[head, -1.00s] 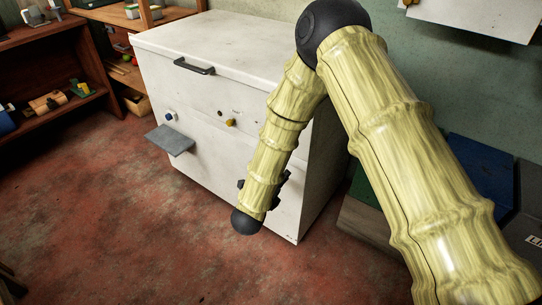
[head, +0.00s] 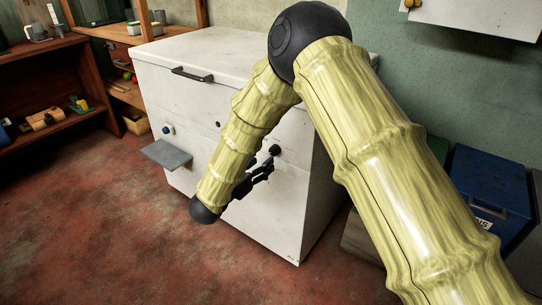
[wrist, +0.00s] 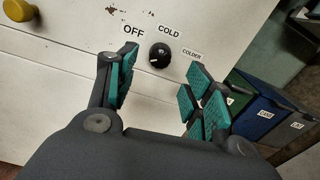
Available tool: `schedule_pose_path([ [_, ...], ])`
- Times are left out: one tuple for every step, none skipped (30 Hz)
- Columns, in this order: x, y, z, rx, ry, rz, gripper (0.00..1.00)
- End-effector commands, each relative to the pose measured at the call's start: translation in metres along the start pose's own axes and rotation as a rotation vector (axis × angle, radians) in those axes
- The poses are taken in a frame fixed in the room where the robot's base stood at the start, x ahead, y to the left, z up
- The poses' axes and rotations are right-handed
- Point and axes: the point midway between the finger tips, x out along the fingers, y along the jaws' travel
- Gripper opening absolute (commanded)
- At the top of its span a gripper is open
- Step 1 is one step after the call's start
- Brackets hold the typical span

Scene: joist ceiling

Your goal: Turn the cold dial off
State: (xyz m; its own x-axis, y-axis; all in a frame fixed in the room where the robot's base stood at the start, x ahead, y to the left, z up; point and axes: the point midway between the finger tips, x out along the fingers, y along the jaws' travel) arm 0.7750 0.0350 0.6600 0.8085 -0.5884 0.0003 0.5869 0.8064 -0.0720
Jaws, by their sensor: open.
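The cold dial (wrist: 160,55) is a round black knob on the white front of a chest freezer (head: 205,110). Labels OFF, COLD and COLDER stand around it from left to right. A small light mark shows at the knob's lower left; where it points is hard to tell. In the head view the dial (head: 275,150) sits just beyond my fingers. My gripper (wrist: 157,80) is open and empty, its teal-padded fingers either side of and short of the dial. The head view shows my gripper (head: 262,171) close to the freezer front.
A yellow knob (wrist: 20,10) is left of the dial. A grey shelf (head: 166,154) juts from the freezer's left front, below a blue knob (head: 168,130). Labelled bins (head: 487,190) stand to the right. The red floor in front is clear.

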Motion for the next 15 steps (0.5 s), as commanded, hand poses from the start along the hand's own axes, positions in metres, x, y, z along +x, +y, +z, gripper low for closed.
schedule_pose_path([
  [0.009,-0.001,-0.001,0.000,-0.001,-0.002,0.51],
  [0.014,-0.001,-0.001,0.000,-0.001,-0.002,0.51],
  [0.020,-0.001,-0.001,-0.001,-0.001,-0.002,0.51],
  [0.025,-0.001,-0.001,-0.001,-0.001,-0.002,0.51],
  [0.030,-0.001,-0.001,-0.001,-0.001,-0.002,0.51],
  [0.035,0.000,-0.001,-0.001,-0.001,-0.002,0.51],
  [0.039,0.000,0.000,-0.001,-0.002,-0.001,0.51],
  [0.043,0.000,-0.001,-0.001,-0.001,0.000,0.51],
  [0.047,0.000,-0.001,-0.001,-0.001,0.000,0.51],
  [0.050,0.000,-0.001,-0.002,-0.001,0.000,0.51],
  [0.053,0.000,-0.001,-0.002,-0.001,0.000,0.51],
  [0.056,0.000,0.000,-0.002,-0.001,0.000,0.51],
  [0.058,0.000,0.000,-0.002,-0.001,0.000,0.51],
  [0.059,0.000,0.000,-0.002,0.000,0.001,0.51],
  [0.061,0.000,0.000,-0.002,0.000,0.001,0.51],
])
